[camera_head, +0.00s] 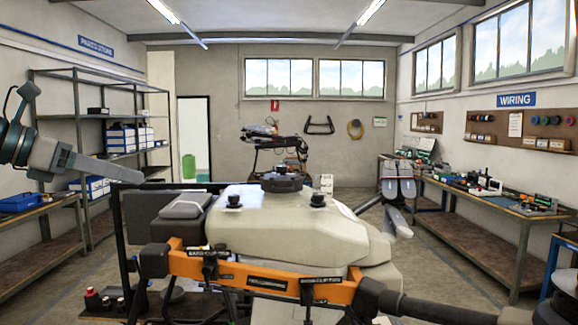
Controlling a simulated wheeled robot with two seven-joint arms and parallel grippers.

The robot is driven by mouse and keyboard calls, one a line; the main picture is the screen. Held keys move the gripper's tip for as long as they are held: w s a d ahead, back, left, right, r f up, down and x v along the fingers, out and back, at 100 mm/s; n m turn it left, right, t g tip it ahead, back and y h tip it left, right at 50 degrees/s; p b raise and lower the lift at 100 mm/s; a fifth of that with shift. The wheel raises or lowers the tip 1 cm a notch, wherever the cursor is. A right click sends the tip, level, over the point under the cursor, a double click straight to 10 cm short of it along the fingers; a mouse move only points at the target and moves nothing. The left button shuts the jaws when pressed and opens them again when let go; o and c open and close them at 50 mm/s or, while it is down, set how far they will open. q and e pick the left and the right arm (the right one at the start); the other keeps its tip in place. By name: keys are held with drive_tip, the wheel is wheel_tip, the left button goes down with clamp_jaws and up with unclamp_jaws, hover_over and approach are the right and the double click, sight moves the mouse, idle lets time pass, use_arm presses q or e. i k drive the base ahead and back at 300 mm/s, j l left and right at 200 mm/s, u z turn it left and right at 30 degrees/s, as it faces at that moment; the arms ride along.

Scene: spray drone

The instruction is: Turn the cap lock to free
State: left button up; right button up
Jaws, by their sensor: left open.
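A large spray drone stands in the middle, with a pale tank (275,225) on top and an orange frame bar (225,270) with dark labels across its front. A dark round cap (282,183) sits at the tank's far top edge. Two small black knobs stand on the tank, a left knob (233,201) and a right knob (318,200). I cannot tell which part is the cap lock or how it is set. My left gripper (128,173) is open and empty, seen side-on, left of the tank and apart from it.
A metal shelf (85,115) with boxes stands at the left. A workbench (480,200) with tools runs along the right wall. A dark drone arm (435,309) reaches to the lower right.

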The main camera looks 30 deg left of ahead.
sight(281, 170)
drive_tip(key=i, duration=1.35)
